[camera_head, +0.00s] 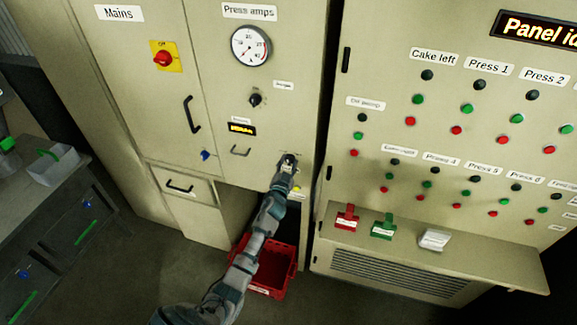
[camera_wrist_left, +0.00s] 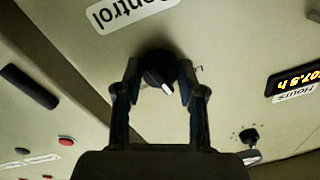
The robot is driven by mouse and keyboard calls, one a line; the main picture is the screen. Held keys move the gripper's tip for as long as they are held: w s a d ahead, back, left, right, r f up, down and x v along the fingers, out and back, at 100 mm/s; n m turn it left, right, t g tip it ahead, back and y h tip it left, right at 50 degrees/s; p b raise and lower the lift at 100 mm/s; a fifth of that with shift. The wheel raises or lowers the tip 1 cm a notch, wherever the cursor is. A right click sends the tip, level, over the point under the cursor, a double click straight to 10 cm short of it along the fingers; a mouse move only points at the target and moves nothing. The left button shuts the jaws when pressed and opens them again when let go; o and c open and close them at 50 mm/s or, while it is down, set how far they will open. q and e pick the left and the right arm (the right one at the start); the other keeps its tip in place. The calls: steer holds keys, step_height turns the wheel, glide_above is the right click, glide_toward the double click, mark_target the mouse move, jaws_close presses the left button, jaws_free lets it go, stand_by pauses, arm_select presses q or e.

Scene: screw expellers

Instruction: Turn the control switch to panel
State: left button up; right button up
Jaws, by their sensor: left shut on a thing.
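The control switch (camera_wrist_left: 157,68) is a round black knob with a white pointer mark, set in the cream cabinet front. It shows in the left wrist view beside a white "Control" label (camera_wrist_left: 130,12), which appears upside down there. My left gripper (camera_wrist_left: 160,78) is shut on the knob, one finger on each side. In the head view my left gripper (camera_head: 287,162) is at the lower right of the cabinet door and hides the knob. The position words around the knob are too small to read. My right gripper is not in view.
Above are the press amps gauge (camera_head: 250,45), another black knob (camera_head: 255,99) and an hours display (camera_head: 242,128). A red crate (camera_head: 268,268) stands on the floor below. The button panel (camera_head: 455,130) and its shelf (camera_head: 480,258) with red and green tags are on the right.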

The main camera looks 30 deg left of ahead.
arm_select(q)
steer(key=m, duration=0.3)
steer(key=m+b, duration=0.1)
steer(key=m, duration=0.2)
steer(key=shift+t+h, duration=0.3)
steer(key=m, duration=0.6)
steer(key=shift+a, duration=0.1)
steer(key=shift+h, duration=0.3)
steer(key=o, duration=1)
steer(key=shift+f, duration=0.1)
steer(key=shift+o, duration=0.7)
steer(key=shift+w, duration=0.15)
steer(key=v, duration=1.1)
steer(key=shift+s+f, duration=0.2)
steer(key=shift+s, duration=0.2)
